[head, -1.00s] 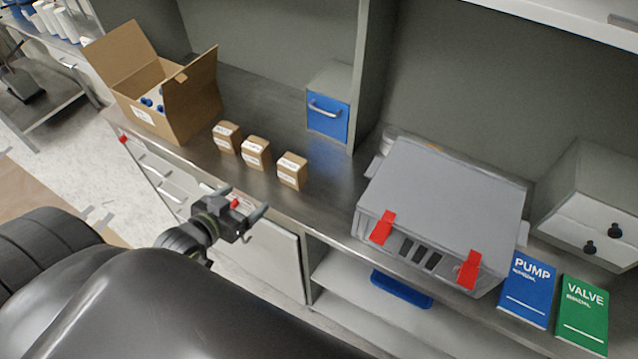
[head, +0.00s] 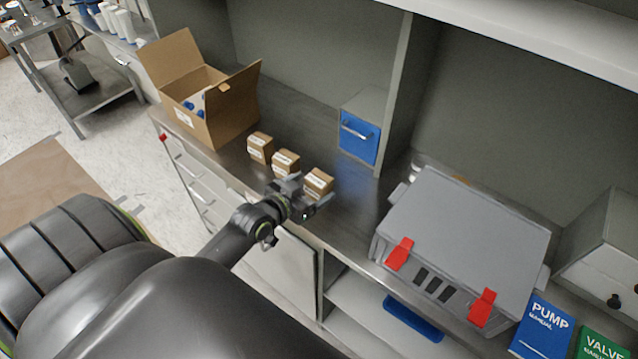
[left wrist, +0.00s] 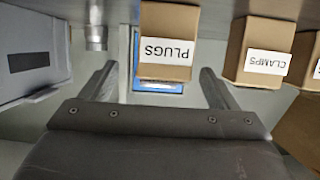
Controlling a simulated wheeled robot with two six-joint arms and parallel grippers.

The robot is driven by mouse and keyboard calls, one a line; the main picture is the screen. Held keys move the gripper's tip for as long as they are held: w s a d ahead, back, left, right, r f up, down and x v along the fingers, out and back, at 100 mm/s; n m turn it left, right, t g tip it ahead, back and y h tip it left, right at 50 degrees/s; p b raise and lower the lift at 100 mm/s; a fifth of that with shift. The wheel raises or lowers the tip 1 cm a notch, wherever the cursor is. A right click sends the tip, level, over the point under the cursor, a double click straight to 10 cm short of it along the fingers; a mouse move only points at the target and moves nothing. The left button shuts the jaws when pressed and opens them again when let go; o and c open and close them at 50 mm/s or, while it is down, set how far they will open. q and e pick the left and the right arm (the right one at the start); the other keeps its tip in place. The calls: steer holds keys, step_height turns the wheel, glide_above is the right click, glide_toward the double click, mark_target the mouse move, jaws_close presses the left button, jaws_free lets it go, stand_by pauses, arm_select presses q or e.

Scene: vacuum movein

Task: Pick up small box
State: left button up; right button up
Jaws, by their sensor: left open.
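Three small brown boxes with white labels stand in a row on the metal counter. The nearest box (head: 319,180) is labelled PLUGS in the left wrist view (left wrist: 166,30). The middle box (head: 286,161) is labelled CLAMPS in that view (left wrist: 265,40). The far box (head: 260,146) shows only partly at the right edge of the left wrist view (left wrist: 304,50). My left gripper (head: 314,191) is open at the counter's front edge, before the PLUGS box. In the left wrist view its fingers (left wrist: 157,84) flank that box's position without visible grip. My right gripper is out of view.
An open carton (head: 228,115) with blue-capped items stands left of the row. A blue-fronted drawer unit (head: 358,139) is behind. A large grey case (head: 462,235) with red latches is to the right, then a blue PUMP manual (head: 541,327) and a green VALVE manual (head: 603,345).

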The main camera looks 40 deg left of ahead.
mark_target(317, 180)
arm_select(q)
steer(key=x, duration=0.2)
steer(key=r+p+x, duration=0.1)
steer(key=x, duration=0.1)
steer(key=shift+w+a+f+p, duration=0.15)
steer(key=shift+w+p, duration=0.15)
steer(key=shift+w, duration=0.2)
steer(key=shift+w+f, duration=0.15)
steer(key=shift+w, duration=0.3)
steer(key=shift+c, duration=0.2)
steer(key=c, duration=1.1)
